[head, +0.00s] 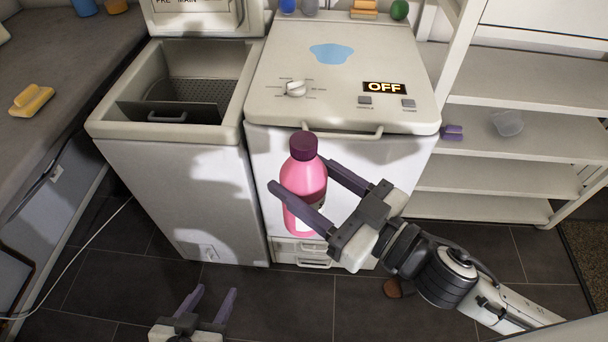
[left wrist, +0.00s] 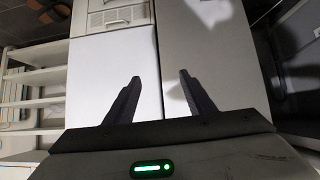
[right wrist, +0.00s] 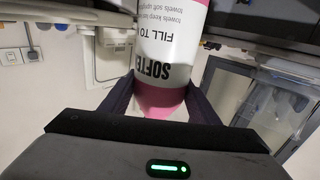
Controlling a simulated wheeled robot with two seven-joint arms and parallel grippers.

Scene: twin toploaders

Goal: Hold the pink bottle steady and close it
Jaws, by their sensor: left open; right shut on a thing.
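The pink bottle (head: 305,183) is upright in the air in front of the right-hand machine, with a dark maroon cap (head: 304,146) on its top. Whether the cap is tight cannot be seen. My right gripper (head: 302,174) is shut on the bottle's body, one finger on each side. In the right wrist view the bottle's white label (right wrist: 172,50) reads upside down between the fingers; the cap is out of view there. My left gripper (head: 215,291) is low at the bottom of the head view, left of the bottle, open and empty. Its spread fingers show in the left wrist view (left wrist: 158,85).
The left toploader (head: 170,180) has its lid up. The right toploader's lid (head: 345,75) is closed, with an OFF display (head: 384,88). Shelves (head: 510,150) at right hold a clear cup (head: 507,123) and a purple item (head: 452,132). A counter (head: 65,60) is at left.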

